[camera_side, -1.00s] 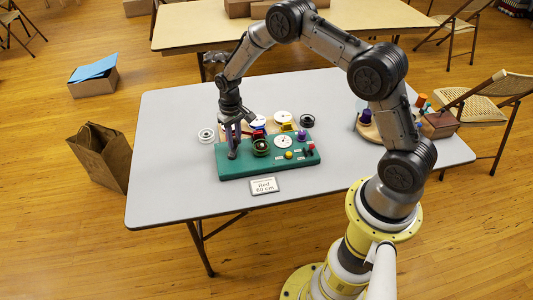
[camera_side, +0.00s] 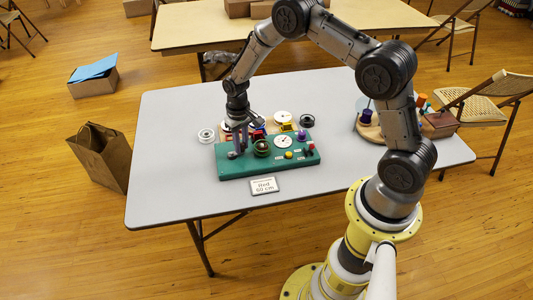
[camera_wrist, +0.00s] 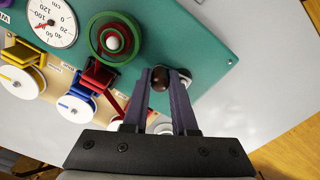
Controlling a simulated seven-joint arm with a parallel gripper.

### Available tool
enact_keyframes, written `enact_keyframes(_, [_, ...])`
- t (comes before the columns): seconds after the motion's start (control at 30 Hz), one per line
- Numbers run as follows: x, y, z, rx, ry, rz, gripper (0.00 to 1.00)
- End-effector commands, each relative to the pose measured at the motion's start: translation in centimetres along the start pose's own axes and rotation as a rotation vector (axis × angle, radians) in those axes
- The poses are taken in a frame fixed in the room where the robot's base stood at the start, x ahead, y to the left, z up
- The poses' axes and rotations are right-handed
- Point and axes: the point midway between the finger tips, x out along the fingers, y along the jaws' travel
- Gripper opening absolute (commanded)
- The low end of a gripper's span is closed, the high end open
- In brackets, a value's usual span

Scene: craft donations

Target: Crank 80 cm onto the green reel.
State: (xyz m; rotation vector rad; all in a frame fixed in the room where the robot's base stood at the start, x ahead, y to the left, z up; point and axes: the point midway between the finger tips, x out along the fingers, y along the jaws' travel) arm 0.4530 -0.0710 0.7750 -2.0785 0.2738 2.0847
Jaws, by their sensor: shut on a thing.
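The green reel (camera_wrist: 113,40) sits on a teal board (camera_wrist: 205,38), and it also shows in the side view (camera_side: 262,149). My gripper (camera_wrist: 160,79) is shut on a dark brown crank knob (camera_wrist: 160,76) beside the reel; its fingers stand on either side of the knob. In the side view my gripper (camera_side: 238,153) reaches down at the board's left part. A round dial (camera_wrist: 50,22) marked in cm is on the board; I cannot read its needle surely. A card (camera_side: 264,185) in front of the board reads "Red 60 cm".
Yellow (camera_wrist: 22,54), blue (camera_wrist: 95,80) and red (camera_wrist: 112,106) holders with spools stand along the board's far edge. A white spool (camera_side: 206,135) lies to the left. A round wooden stand (camera_side: 366,127) is at the right.

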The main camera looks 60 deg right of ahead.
Motion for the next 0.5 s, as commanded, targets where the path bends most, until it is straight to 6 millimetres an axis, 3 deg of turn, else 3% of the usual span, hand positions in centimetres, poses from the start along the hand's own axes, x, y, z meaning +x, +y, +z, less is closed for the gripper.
enact_keyframes(0.1, [0.02, -0.15, -0.14, 0.000, 0.004, -0.002, 0.00])
enact_keyframes(0.13, [0.02, -0.15, -0.14, 0.000, 0.004, -0.002, 0.27])
enact_keyframes(0.27, [0.02, -0.11, -0.14, 0.000, 0.004, -0.001, 0.51])
enact_keyframes(0.5, [0.00, -0.03, -0.13, 0.000, 0.003, -0.001, 0.51])
